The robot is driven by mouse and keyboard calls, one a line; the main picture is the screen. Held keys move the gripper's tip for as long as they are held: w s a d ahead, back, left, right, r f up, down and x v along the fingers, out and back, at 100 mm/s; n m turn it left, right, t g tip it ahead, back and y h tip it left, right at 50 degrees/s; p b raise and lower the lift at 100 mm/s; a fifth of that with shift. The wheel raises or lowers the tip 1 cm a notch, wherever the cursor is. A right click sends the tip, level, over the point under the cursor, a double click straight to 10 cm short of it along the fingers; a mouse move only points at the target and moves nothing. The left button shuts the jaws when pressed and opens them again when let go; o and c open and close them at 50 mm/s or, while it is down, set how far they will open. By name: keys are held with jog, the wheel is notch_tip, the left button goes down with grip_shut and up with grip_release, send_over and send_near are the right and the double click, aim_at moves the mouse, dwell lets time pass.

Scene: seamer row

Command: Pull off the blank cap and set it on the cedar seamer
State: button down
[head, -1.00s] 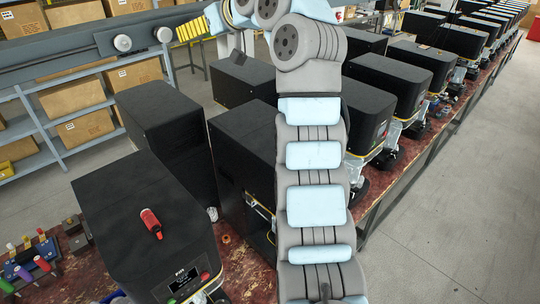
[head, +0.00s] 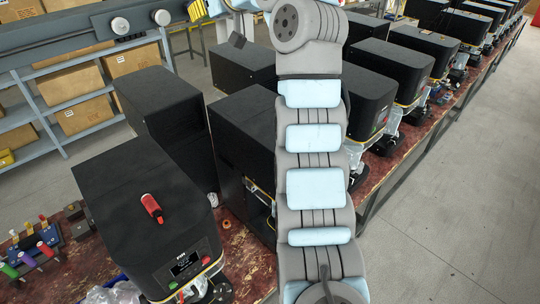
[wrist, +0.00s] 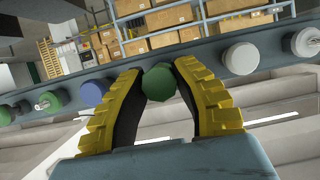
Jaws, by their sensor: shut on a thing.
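My gripper (wrist: 158,74) shows in the wrist view with its yellow ribbed fingers closed around a small faceted green cap (wrist: 158,84) at the tips. I cannot see whether the cap is still attached behind. A grey rail with other round caps crosses behind the fingers: a blue one (wrist: 93,92), another green one (wrist: 57,97) and a white one (wrist: 240,58). In the head view the gripper is only partly seen at the top edge. The seamers are black box-shaped machines, the nearest (head: 125,205) with a red item on top. I cannot read which is the cedar one.
The long red worn bench (head: 245,255) carries a row of black machines running to the far right. A tool holder with coloured handles (head: 38,245) stands at the left. Shelves with cardboard boxes (head: 85,110) are behind. The grey floor at right is clear.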

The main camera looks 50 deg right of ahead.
jog(key=shift+s+f+b, duration=0.2)
jog(key=shift+s+b, duration=0.3)
jog(key=shift+b, duration=0.05)
dwell(0.4)
jog(key=shift+s+a+r+b, duration=0.1)
jog(key=shift+s+a+b, duration=0.1)
jog(key=shift+s+b, duration=0.7)
jog(key=shift+s+a+r+b, duration=0.1)
jog(key=shift+s+a+b, duration=0.05)
jog(key=shift+s+b, duration=0.75)
